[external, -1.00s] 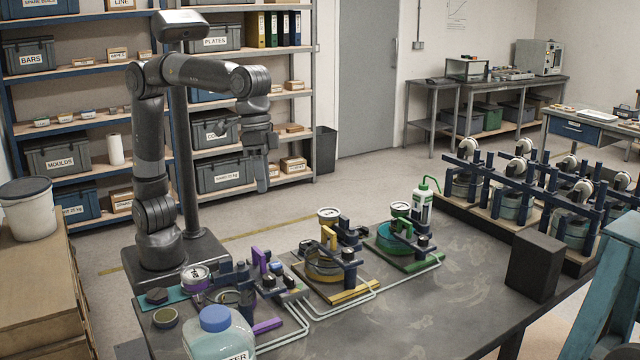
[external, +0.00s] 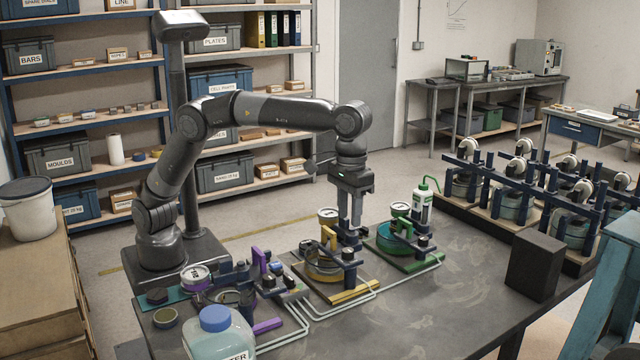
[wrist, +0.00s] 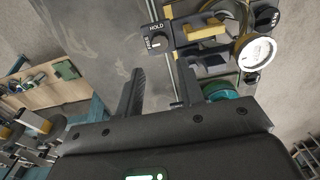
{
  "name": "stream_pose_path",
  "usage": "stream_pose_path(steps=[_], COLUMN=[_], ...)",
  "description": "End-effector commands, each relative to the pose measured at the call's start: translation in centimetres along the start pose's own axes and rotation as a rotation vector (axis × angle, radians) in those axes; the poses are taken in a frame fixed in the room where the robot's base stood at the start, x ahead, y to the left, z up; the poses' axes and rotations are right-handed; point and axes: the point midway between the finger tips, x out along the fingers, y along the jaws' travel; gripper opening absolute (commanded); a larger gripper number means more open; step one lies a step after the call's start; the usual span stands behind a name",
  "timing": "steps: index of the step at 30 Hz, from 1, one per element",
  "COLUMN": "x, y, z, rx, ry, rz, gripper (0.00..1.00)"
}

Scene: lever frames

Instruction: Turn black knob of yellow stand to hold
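The yellow stand (external: 325,265) sits on the table with a yellow-edged base and a round vessel. Its black knob (wrist: 157,41) shows in the wrist view on a dark block, with a HOLD label (wrist: 159,26) beside it; the knob's exact setting is too small to read. My gripper (external: 351,226) is above the table behind the yellow stand's right side, pointing down. In the wrist view, my gripper (wrist: 160,72) has its two fingers apart with nothing between them. The knob appears just beyond the fingertips, and I see no contact.
A green stand (external: 405,243) is close to the right, with a green-capped bottle (external: 421,207) behind it. A purple stand (external: 262,262) is to the left. Pale tubes (external: 390,282) run along the front. A dark block (external: 535,265) stands right; the table's front middle is clear.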

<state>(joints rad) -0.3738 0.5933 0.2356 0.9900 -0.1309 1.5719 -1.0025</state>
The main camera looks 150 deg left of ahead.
Motion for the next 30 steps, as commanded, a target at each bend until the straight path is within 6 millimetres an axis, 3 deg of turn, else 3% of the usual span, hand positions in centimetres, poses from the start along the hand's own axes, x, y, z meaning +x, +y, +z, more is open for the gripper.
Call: stream_pose_path(steps=[6, 13, 26, 30], x=[4.3, 7.8, 8.9, 8.9], y=[-0.1, -0.1, 0.0, 0.0], z=[0.1, 0.1, 0.0, 0.0], rx=[0.001, 0.001, 0.002, 0.002], ry=[-0.002, -0.001, 0.001, 0.001], rz=[-0.002, -0.001, 0.001, 0.001], gripper=[0.35, 0.35, 0.35, 0.24])
